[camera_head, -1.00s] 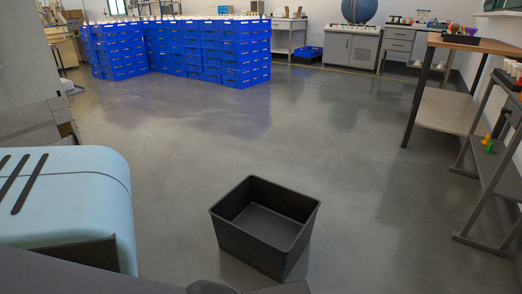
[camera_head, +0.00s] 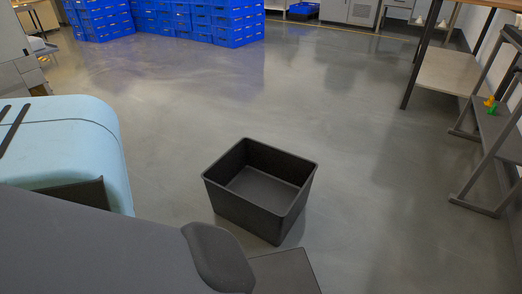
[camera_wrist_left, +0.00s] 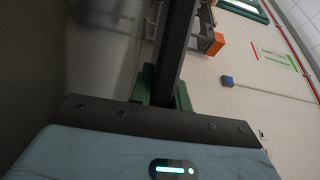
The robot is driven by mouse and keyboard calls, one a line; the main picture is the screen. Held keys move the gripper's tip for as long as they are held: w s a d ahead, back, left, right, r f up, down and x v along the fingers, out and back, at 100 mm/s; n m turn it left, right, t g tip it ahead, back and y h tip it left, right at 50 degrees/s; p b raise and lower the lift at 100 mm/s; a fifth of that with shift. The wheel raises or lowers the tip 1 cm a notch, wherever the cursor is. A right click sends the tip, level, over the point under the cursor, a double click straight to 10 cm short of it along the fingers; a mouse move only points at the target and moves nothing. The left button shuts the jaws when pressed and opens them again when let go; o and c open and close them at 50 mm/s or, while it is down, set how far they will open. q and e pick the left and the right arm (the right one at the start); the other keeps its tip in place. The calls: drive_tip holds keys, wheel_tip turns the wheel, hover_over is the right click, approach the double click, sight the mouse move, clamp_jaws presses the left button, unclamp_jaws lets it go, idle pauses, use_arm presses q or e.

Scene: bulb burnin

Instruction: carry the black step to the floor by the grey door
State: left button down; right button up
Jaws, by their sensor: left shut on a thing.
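In the left wrist view my left gripper (camera_wrist_left: 163,88) is shut on a dark piece that runs up between its green fingers. A large dark surface fills the left side of that view. I take this to be part of the black step, though its whole shape does not show. In the head view a flat dark panel (camera_head: 285,271) at the bottom edge may be the step's top; the rest is cut off. The gripper's fingers do not show in the head view. My right gripper and the grey door are not in view.
A black open bin (camera_head: 232,205) stands on the floor just ahead. Stacked blue crates (camera_head: 222,22) stand at the back left. A bench (camera_head: 450,75) and a dark-framed rack (camera_head: 490,130) line the right side.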

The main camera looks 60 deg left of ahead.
use_arm(q)
drive_tip(key=shift+w+r, duration=0.15)
drive_tip(key=shift+w, duration=0.05)
drive_tip(key=c, duration=1.3)
unclamp_jaws()
drive_tip(key=shift+s+f, duration=0.2)
drive_tip(key=shift+s+r, duration=0.1)
drive_tip(key=shift+s, duration=0.05)
